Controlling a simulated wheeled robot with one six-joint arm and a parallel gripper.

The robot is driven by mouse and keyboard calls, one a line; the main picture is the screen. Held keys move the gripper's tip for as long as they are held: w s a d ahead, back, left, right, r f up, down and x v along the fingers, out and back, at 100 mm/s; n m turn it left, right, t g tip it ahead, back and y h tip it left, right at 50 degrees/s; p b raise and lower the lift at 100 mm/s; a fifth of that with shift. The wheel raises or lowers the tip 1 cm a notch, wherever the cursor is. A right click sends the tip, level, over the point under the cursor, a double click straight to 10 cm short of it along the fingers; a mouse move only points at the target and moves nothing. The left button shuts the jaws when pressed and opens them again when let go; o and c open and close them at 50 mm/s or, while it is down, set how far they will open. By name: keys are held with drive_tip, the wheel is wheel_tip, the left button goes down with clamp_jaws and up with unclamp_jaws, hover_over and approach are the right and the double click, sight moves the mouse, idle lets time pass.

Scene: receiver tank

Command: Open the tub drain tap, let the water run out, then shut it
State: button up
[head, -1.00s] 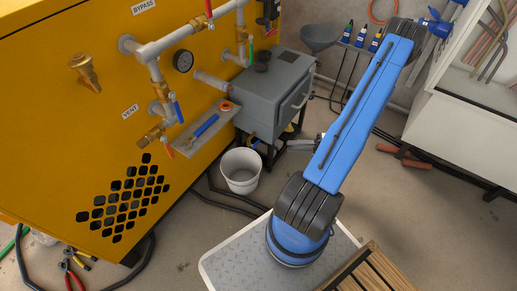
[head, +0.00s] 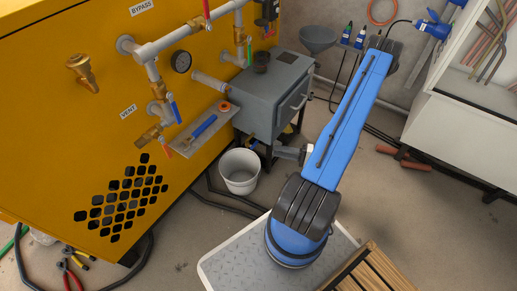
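The grey tub (head: 258,103) is a box on a dark stand beside the yellow cabinet. A small tap with a blue handle (head: 253,143) shows low at its front left. A white bucket (head: 240,172) stands on the floor below the tap and looks empty; no running water can be made out. My gripper (head: 287,153) is to the right of the tap, apart from it, near the stand's legs. My blue arm hides part of it, and its fingers are too small to tell open from shut.
The yellow cabinet (head: 60,110) with pipes and several valves fills the left. A tray with a blue-handled tool (head: 204,126) juts out above the bucket. Dark hoses (head: 235,207) lie on the floor. A white shelf unit (head: 455,135) stands at right.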

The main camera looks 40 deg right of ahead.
sight(254, 147)
drive_tip(key=x, duration=1)
drive_tip(key=shift+w+a, duration=0.15)
drive_tip(key=shift+a, duration=0.05)
clamp_jaws()
